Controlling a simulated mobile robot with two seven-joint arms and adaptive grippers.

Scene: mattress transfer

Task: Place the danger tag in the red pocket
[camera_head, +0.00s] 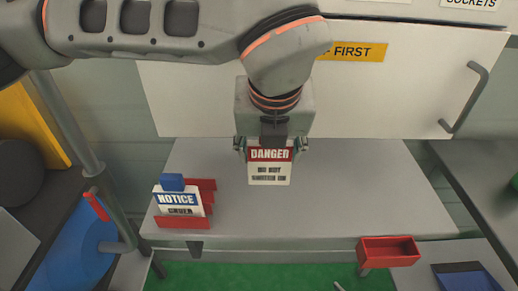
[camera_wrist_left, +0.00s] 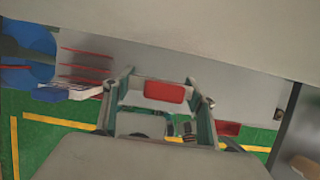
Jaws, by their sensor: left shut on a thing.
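My left gripper (camera_head: 270,146) points down over the grey table. It is shut on the danger tag (camera_head: 269,172), a white card with a red DANGER header that hangs upright and faces the camera. In the left wrist view the tag (camera_wrist_left: 165,92) shows as a red patch between the fingers of the gripper (camera_wrist_left: 162,100). An empty open red pocket (camera_head: 388,252) sits at the table's front right edge, below and to the right of the tag and apart from it. My right gripper is not in view.
A red rack (camera_head: 182,222) at the table's left holds a blue and white NOTICE tag (camera_head: 178,199). A white cabinet front with a handle (camera_head: 464,100) stands behind. The table's middle is clear. A darker surface with a blue item (camera_head: 465,277) lies at the right.

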